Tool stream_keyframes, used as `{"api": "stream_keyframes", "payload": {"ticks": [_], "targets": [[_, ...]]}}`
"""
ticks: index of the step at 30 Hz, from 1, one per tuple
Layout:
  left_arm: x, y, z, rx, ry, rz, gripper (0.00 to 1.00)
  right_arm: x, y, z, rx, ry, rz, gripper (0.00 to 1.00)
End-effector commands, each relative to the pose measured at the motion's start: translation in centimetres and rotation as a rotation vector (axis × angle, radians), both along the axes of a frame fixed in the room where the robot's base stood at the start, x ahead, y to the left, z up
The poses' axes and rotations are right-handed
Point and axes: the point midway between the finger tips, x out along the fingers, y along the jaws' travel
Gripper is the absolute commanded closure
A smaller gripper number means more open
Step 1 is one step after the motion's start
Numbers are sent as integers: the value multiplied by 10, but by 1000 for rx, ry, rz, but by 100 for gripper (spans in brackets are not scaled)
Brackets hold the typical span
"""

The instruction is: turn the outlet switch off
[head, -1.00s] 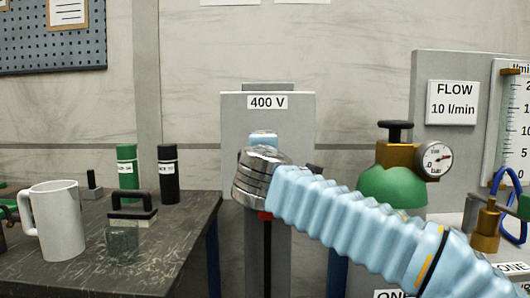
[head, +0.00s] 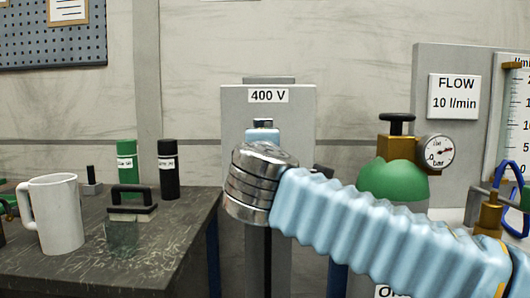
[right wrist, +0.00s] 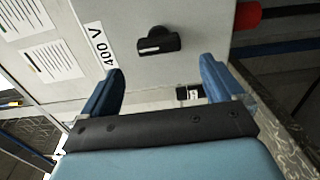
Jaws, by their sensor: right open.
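The outlet switch is a black rotary handle (right wrist: 158,42) with a pale mark on its bar, on the grey outlet box (right wrist: 190,20) in the right wrist view. The box's "400 V" label lies beside it. My right gripper (right wrist: 162,70) is open, its two blue fingers spread apart just short of the switch. Nothing is between the fingertips, and no contact shows. In the head view the grey outlet box (head: 298,125) stands in the middle, and my right arm covers its front, hiding the switch. My left gripper is not in view.
A red connector (right wrist: 248,14) sits on the box near the switch. A dark bench (head: 160,250) with a white mug (head: 58,215) and bottles is at left. A green cylinder (head: 393,181) with a gauge (head: 438,152) stands at right.

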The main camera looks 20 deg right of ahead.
Motion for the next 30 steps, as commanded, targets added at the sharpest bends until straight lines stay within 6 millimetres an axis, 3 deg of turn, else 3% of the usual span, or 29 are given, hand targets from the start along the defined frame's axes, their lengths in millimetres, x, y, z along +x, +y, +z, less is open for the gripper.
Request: {"api": "stream_keyframes", "payload": {"ticks": [3,9,23,26,29,30], "targets": [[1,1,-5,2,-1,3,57,-27,8,-1,1,-1,2,5],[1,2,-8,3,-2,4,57,-55,16,0,-1,-1,1,5],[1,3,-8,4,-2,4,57,-59,20,-5,-3,10,4,5],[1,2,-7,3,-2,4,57,-43,31,-29,-8,65,33,5],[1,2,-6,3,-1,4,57,-14,51,-82,-4,186,90,5],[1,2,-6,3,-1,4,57,-2,60,-111,6,249,118,5]]}}
